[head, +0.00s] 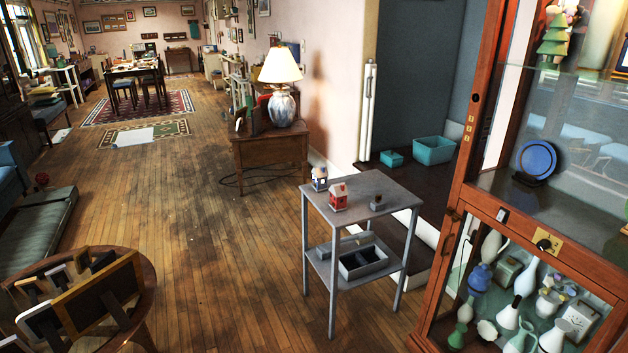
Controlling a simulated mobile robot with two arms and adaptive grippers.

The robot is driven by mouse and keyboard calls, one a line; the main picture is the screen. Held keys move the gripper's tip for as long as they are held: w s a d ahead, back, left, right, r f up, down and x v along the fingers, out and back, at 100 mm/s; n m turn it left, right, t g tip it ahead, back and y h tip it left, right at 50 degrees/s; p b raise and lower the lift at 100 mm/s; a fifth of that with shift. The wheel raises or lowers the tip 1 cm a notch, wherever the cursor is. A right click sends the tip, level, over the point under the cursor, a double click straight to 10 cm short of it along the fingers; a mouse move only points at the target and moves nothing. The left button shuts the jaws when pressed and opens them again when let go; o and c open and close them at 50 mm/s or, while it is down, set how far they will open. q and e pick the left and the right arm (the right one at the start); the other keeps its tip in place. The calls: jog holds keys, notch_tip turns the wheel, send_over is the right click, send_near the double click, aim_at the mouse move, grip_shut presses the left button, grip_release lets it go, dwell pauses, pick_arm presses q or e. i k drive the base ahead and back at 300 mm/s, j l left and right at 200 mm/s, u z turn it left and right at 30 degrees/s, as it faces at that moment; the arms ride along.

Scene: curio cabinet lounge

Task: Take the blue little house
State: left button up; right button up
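A little house with blue on it and pale parts (319,179) stands upright at the back left corner of a small grey side table (376,188). A red little house (338,196) stands just in front of it and to its right, close by. A small dark object (377,202) sits further right on the same tabletop. Neither of my grippers shows in the head view.
The table's lower shelf holds a grey divided box (363,262). A wooden glass-fronted cabinet (455,215) with vases stands at the right. A lamp (281,88) is on a wooden side table behind. A round table with frames (140,268) is front left. Floor between is clear.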

aim_at(320, 174)
jog(key=i+j+z, duration=0.1)
jog(key=z, duration=0.25)
jog(key=i+j+z, duration=0.2)
jog(key=z, duration=0.15)
jog(key=i+j+z, duration=0.2)
jog(key=z, duration=0.2)
